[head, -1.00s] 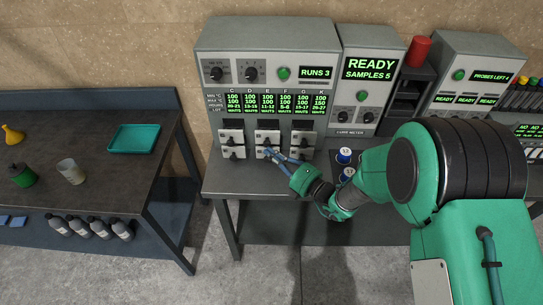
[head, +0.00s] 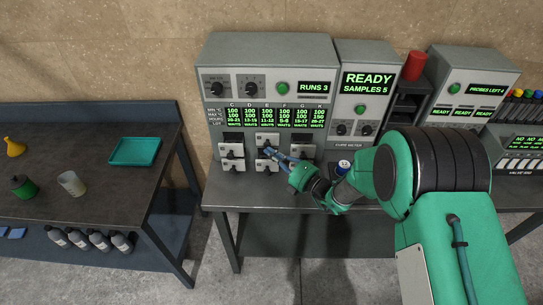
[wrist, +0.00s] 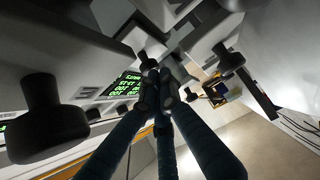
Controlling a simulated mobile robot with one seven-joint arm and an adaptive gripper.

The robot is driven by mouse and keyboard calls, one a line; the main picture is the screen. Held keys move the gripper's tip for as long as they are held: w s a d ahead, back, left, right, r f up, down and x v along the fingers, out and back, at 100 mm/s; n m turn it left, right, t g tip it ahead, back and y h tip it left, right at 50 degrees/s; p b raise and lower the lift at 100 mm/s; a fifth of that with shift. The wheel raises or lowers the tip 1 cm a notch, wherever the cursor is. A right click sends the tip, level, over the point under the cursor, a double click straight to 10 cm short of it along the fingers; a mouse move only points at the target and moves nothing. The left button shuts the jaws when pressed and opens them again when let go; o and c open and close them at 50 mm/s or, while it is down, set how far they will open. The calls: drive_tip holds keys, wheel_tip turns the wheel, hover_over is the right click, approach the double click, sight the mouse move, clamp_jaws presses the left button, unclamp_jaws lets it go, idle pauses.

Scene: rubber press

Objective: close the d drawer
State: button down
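The grey press (head: 322,70) has a panel with columns headed C, D, E, F, G and K. Below are two rows of pale drawers with dark knobs; their own letters are unreadable, so I cannot tell which is d. The upper middle drawer (head: 267,138) sits closer to the panel than the upper left drawer (head: 231,149) and upper right drawer (head: 302,151). My gripper (head: 270,153) is just below and in front of the upper middle drawer. In the wrist view my blue-grey fingers (wrist: 155,88) are drawn together by a knob; contact is unclear.
Another dark knob (wrist: 40,110) is close at the left of the wrist view. A cure meter (head: 364,90) and a blue-and-white pot (head: 343,165) are right of the press. A side table (head: 95,205) with a teal tray (head: 135,151) stands left, across a gap.

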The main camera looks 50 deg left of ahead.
idle(0.3)
drive_tip(key=s+d+p, duration=0.2)
drive_tip(key=d, duration=1.1)
drive_tip(key=shift+f+p, duration=0.15)
drive_tip(key=shift+p, duration=0.25)
